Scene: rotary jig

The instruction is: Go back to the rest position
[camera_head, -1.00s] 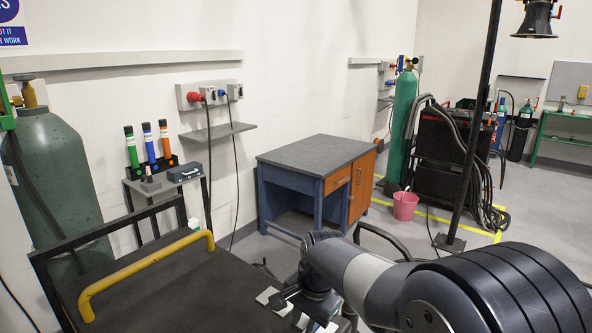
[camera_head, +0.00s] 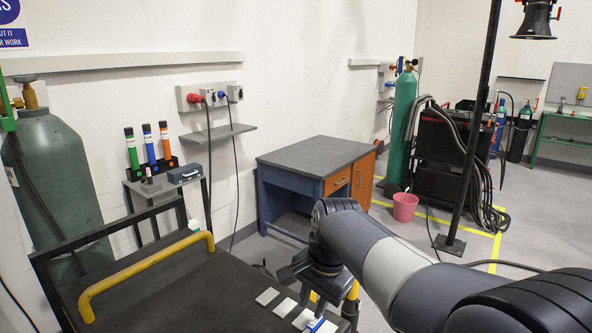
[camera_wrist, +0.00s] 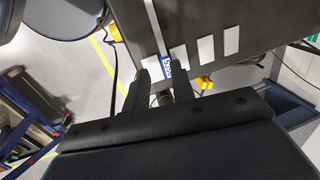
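A yellow handle (camera_head: 145,268) runs along the cart's left side. A blue workbench (camera_head: 315,165) with wooden fronts stands behind my arm. A pink bucket (camera_head: 405,207) and a black pole (camera_head: 470,150) stand to the right. Gas cylinders, including a large green one (camera_head: 60,170), line the wall.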

